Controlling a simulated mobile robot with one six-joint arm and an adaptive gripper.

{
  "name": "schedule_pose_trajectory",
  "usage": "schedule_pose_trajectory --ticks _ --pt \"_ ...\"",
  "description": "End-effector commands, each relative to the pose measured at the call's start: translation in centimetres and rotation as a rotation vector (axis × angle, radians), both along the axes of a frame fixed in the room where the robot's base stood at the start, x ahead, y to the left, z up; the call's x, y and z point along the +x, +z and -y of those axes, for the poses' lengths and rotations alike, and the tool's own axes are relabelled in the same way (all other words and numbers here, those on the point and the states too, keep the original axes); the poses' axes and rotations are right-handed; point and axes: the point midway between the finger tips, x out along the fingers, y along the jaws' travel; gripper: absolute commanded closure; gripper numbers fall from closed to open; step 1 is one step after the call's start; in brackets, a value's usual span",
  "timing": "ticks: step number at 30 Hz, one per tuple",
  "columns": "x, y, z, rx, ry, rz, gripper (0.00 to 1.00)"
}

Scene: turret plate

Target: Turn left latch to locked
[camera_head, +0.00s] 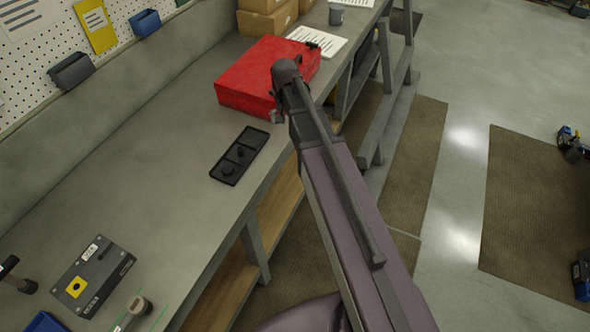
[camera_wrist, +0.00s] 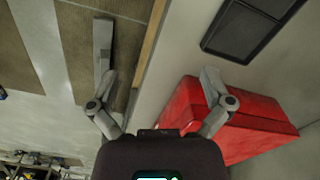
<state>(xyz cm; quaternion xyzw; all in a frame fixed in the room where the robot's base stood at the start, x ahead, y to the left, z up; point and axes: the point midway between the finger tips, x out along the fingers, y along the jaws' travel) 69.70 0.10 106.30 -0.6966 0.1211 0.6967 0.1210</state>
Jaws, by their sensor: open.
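A red box (camera_head: 262,82) lies on the workbench, partly behind my arm. It also shows in the wrist view (camera_wrist: 250,125), partly behind the right finger of my gripper. I cannot make out a latch on it. My gripper (camera_wrist: 157,55) has its two fingers spread wide, with nothing between them. The fingers are over the bench's front edge, one on the floor side and one in front of the red box. In the head view the gripper is mostly hidden by my arm. No latch can be told clearly in either view.
A black tray (camera_head: 222,169) with small dark parts lies in front of the red box. Cardboard boxes (camera_head: 266,22) and paper sheets (camera_head: 318,38) are at the back.

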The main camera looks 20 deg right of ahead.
Motion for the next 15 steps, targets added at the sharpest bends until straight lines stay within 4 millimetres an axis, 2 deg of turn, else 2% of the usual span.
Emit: schedule_pose_trajectory --ticks 1,15 --pt "-0.7 -0.9 0.0 0.0 0.01 0.0 0.0" --pt "-4.9 -4.8 0.0 0.0 0.101 0.0 0.0"
